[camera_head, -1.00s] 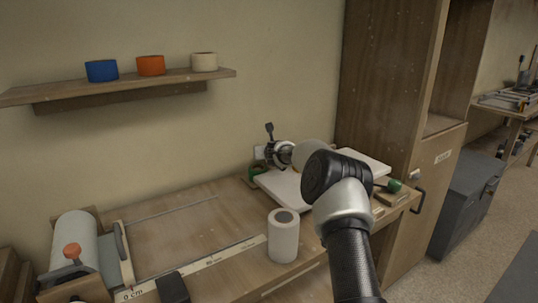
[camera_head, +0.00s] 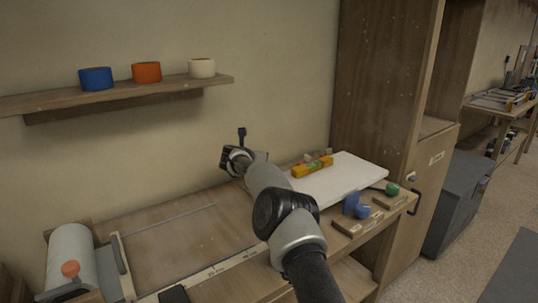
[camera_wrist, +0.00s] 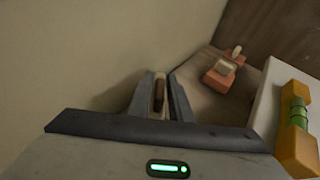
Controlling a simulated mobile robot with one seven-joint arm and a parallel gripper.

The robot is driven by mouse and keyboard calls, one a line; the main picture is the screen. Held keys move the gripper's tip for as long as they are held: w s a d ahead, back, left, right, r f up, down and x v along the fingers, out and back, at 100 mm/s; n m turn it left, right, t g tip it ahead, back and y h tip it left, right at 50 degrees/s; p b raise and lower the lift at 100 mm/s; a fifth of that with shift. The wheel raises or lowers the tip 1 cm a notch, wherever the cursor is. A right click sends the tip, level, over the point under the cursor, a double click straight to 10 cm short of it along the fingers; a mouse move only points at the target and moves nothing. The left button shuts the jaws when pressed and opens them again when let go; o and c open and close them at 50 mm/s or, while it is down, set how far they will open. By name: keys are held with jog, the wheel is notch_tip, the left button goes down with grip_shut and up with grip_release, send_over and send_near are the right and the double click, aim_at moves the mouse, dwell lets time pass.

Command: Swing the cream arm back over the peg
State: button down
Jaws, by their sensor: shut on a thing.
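My gripper (camera_wrist: 161,97) is shut on a narrow piece, pale with a brown face (camera_wrist: 158,92), near the wall. I cannot tell for sure that this piece is the cream arm, as the fingers hide most of it. In the head view my gripper (camera_head: 236,161) is at the back of the bench, left of the white board, and its fingertips are not clear. In the wrist view an orange-red block (camera_wrist: 221,78) with a cream part on top (camera_wrist: 227,67) stands to the right, apart from my fingers. I cannot make out the peg.
A yellow level (camera_head: 312,167) lies on the white board (camera_head: 345,180), right of my gripper. Blue pieces (camera_head: 355,205) and a green knob (camera_head: 392,189) are at the front right. A shelf (camera_head: 130,94) with tape rolls hangs above. A tall cabinet (camera_head: 385,90) bounds the right.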

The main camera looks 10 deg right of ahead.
dwell(0.4)
jog(key=c, duration=1.8)
grip_release()
jog(key=shift+r, duration=0.1)
jog(key=shift+s+a+r, duration=0.25)
jog(key=shift+s+a, duration=0.15)
jog(key=shift+s, duration=0.1)
jog(key=v, duration=1.6)
jog(key=shift+f, duration=0.1)
